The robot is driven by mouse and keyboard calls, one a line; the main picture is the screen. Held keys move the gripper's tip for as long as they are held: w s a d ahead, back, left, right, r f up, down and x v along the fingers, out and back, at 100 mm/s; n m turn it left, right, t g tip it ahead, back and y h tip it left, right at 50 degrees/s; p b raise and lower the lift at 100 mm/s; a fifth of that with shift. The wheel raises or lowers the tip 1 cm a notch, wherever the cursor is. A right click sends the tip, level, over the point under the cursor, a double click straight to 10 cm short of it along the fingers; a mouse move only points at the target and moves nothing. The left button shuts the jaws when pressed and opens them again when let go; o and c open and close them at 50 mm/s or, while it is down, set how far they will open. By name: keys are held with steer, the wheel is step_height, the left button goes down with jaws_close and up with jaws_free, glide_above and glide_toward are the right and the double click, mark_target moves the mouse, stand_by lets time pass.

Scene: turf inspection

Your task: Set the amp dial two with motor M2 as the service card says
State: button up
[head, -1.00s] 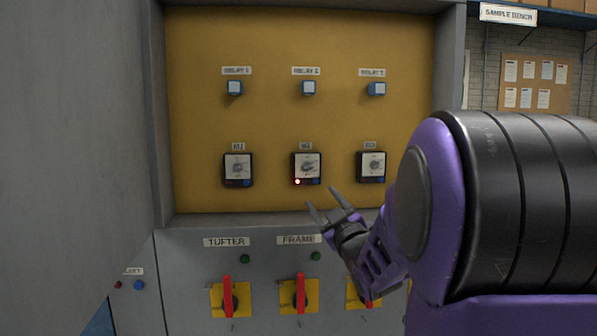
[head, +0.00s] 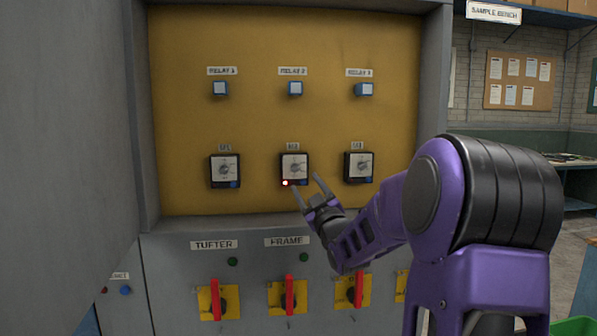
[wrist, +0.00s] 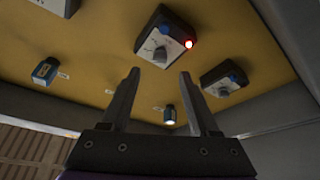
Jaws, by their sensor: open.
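The middle amp dial (head: 294,167) is a dark box with a pale scale face, a grey knob, a lit red lamp and a blue button. Its small label is too blurred to read surely. It also shows at the top of the wrist view (wrist: 165,38). My gripper (head: 307,186) is open and empty, just below and right of this dial in the head view, apart from the knob. In the wrist view the gripper (wrist: 160,74) has its fingers spread below the dial. No readable service card is in view.
Similar dials sit left (head: 225,170) and right (head: 358,166). Red-handled switches (head: 290,297) lie below the panel ledge. A side wall (head: 439,95) bounds the panel. A notice board (head: 519,82) hangs behind.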

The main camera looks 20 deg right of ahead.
mark_target(297, 170)
steer(key=x, duration=0.6)
steer(key=shift+w+r+p, duration=0.1)
steer(key=shift+w+p, duration=0.3)
jaws_close()
